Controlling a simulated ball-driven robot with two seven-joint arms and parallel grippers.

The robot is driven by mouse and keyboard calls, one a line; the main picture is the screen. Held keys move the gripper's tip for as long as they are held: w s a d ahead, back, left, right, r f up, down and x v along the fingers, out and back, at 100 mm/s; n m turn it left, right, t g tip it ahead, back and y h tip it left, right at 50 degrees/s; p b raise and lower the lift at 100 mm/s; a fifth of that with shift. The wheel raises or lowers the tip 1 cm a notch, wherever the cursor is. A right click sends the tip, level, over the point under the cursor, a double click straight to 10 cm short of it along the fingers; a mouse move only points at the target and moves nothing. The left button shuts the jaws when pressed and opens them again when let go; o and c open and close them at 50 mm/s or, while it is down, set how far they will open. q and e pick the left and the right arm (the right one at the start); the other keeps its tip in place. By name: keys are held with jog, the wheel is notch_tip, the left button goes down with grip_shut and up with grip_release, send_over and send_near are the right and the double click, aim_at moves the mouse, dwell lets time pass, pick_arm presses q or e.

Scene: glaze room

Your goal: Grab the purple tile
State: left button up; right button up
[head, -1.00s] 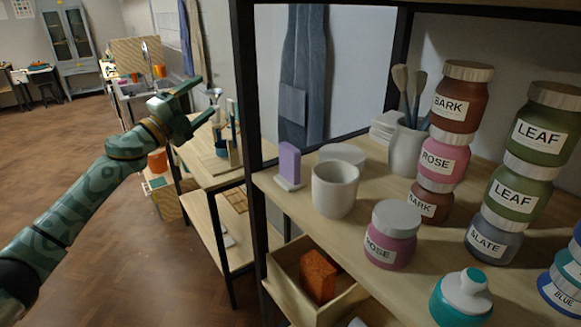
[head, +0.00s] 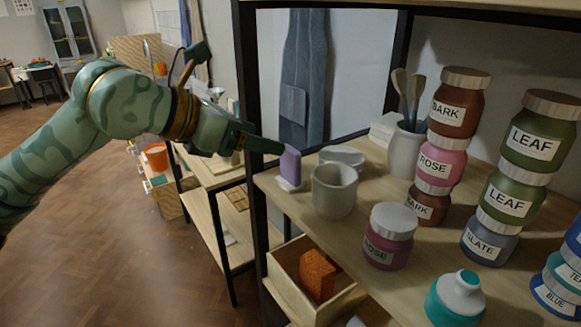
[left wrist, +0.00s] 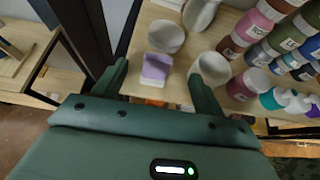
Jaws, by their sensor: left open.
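The purple tile (head: 290,165) stands upright on a small white base at the left end of the wooden shelf, next to the dark post. In the left wrist view the tile (left wrist: 155,72) shows between my two fingers, slightly toward the left one. My left gripper (head: 268,145) is open and empty, at the tile's left near its upper part in the head view. A fingertip overlaps the tile's upper left edge there; I cannot tell whether it touches. My right gripper is in neither view.
A white cup (head: 335,190) stands close to the right of the tile, with a pale round dish (head: 343,156) behind. Labelled jars (head: 390,236) stand farther right. The dark shelf post (head: 249,120) rises close to the gripper. A wooden bin (head: 286,285) with an orange block is below.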

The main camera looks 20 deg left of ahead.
aim_at(289, 149)
pick_arm(q)
jog(key=x, duration=0.6)
jog(key=shift+a+f+p, duration=0.1)
jog(key=shift+f+p, duration=0.25)
jog(key=shift+f, duration=0.1)
jog(key=shift+s, duration=0.1)
jog(key=shift+c, duration=0.3)
jog(key=c, duration=1.3)
jog(key=shift+c, duration=0.2)
jog(key=shift+r, duration=0.1)
